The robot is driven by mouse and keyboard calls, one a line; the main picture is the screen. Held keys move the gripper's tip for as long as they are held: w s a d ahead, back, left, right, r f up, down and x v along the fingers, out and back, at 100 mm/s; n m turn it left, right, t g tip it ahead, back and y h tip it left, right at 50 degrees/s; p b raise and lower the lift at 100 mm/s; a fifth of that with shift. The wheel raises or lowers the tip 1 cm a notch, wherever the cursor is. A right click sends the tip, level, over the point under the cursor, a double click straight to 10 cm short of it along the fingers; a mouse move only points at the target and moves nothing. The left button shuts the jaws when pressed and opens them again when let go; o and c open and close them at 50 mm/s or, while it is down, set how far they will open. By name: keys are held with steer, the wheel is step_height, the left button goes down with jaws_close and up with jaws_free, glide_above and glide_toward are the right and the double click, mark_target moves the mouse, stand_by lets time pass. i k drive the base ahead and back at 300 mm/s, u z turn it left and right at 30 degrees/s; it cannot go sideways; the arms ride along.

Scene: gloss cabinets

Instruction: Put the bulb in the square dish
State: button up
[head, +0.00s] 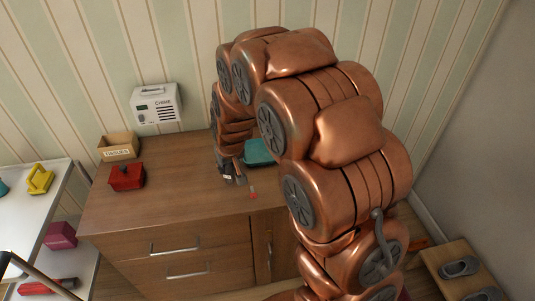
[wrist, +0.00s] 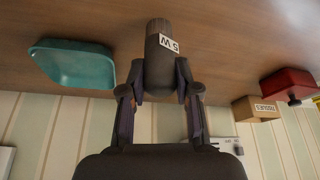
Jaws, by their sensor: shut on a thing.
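The bulb (wrist: 158,50) is dark grey with a brownish end and a white "5 W" label. My gripper (wrist: 160,78) is shut on it, with one finger on each side, in the wrist view. In the head view my gripper (head: 238,173) is over the front part of the wooden cabinet top, and the bulb (head: 227,178) shows small beneath it. I cannot tell whether the bulb touches the wood. The teal square dish (wrist: 72,64) is apart from the bulb, left of it in the wrist view. In the head view the dish (head: 258,152) is partly hidden by my arm.
A red box (head: 126,177), a tissue box (head: 118,146) and a white radio-like box (head: 156,104) are at the cabinet top's left and back. A small red-tipped thing (head: 253,194) lies near the front edge. Bare wood (head: 175,180) lies between the red box and my gripper.

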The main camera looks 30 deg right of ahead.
mark_target(259, 154)
steer(key=z, duration=0.95)
steer(key=k, duration=1.25)
steer(key=u, duration=1.05)
steer(key=i, duration=1.5)
